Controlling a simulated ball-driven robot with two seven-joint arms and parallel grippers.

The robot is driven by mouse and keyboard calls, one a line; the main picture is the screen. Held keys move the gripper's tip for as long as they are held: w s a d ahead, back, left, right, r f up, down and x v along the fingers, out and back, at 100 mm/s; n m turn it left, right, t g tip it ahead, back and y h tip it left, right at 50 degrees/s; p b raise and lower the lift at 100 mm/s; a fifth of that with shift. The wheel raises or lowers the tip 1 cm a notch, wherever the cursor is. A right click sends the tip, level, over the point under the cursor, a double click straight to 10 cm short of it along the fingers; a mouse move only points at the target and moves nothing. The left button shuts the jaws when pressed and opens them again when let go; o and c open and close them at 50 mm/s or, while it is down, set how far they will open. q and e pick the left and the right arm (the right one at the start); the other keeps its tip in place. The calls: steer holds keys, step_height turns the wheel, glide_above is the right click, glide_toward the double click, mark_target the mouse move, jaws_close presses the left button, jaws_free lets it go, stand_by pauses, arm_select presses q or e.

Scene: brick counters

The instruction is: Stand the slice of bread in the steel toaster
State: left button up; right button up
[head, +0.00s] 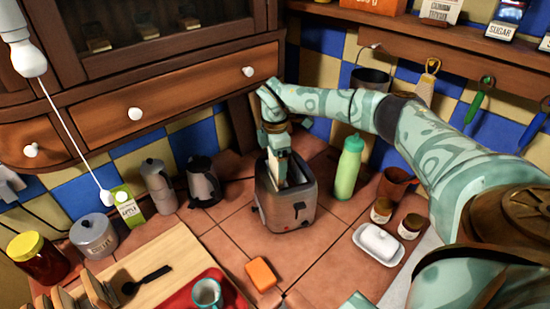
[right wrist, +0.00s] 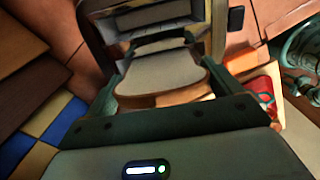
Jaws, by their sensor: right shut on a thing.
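The steel toaster (head: 288,212) stands on the tiled counter near the middle of the head view, with its slots facing up. My right gripper (head: 275,138) is above it, pointing down and shut on a slice of bread (head: 281,168). The slice is upright, with its lower part at the toaster's slot. I cannot tell how deep it sits. In the right wrist view the slice (right wrist: 160,75) lies between the two fingers, with the toaster (right wrist: 218,30) just beyond it. My left gripper is not in view.
A green bottle (head: 349,167) stands right of the toaster, a dark kettle (head: 203,180) left of it. An orange block (head: 261,274) and butter dish (head: 380,243) are in front. A wooden board (head: 165,252) lies front left. Drawers (head: 180,98) overhang behind.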

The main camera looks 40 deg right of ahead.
steer(key=shift+f+p, duration=0.1)
steer(key=shift+p, duration=0.3)
steer(key=o, duration=0.7)
step_height(320, 180, up, 16)
steer(key=shift+w+a+r+p, duration=0.1)
steer(key=shift+a+p, duration=0.05)
steer(key=shift+p, duration=0.55)
